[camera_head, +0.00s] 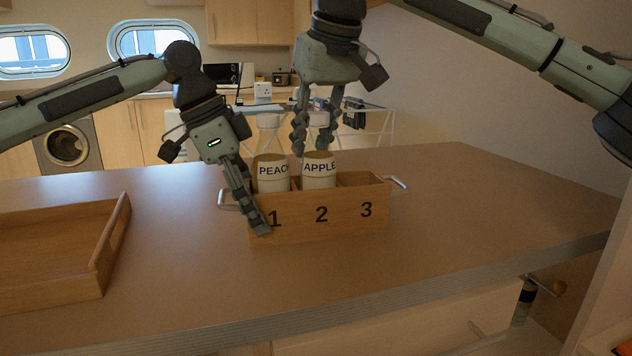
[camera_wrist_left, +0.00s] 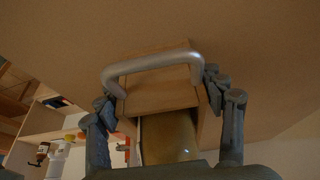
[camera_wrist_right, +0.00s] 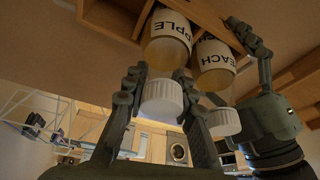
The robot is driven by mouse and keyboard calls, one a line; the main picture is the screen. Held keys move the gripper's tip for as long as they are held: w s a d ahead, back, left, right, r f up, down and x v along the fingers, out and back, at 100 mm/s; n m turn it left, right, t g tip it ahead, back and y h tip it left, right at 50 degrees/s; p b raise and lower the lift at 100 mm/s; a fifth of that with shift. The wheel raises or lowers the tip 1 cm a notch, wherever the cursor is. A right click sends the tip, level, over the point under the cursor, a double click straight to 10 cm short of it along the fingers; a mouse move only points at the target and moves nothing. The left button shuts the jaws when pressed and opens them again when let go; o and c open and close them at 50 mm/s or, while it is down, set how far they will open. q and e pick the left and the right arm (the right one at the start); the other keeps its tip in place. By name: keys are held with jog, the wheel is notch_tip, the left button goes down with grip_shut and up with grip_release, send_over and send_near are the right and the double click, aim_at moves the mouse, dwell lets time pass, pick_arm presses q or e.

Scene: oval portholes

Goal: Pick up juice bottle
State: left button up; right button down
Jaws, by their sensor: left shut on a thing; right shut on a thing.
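The apple juice bottle (camera_head: 319,177) stands upright in compartment 2 of a wooden box (camera_head: 345,224). The peach juice bottle (camera_head: 272,179) stands beside it in compartment 1. Both have white caps and amber contents. My right gripper (camera_head: 315,138) comes down from above, shut on the apple bottle near its cap (camera_wrist_right: 162,100). My left gripper (camera_head: 250,198) is shut on the box's left end, one finger lying on its front by the 1. The left wrist view shows the box end (camera_wrist_left: 160,92) and metal handle (camera_wrist_left: 150,64) between its fingers; the other finger is hidden in the head view.
Compartment 3 looks empty. A metal handle (camera_head: 398,183) sticks out on the box's right end. A wooden tray (camera_head: 55,262) lies on the counter (camera_head: 450,230) at left. The counter is clear right of the box and in front. A drying rack (camera_head: 378,125) stands behind.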

jog(key=shift+f, duration=0.1)
notch_tip(320, 180, up, 10)
dwell(0.7)
dwell(0.3)
pick_arm(q)
jog(key=o, duration=1.6)
jog(key=shift+r, duration=0.1)
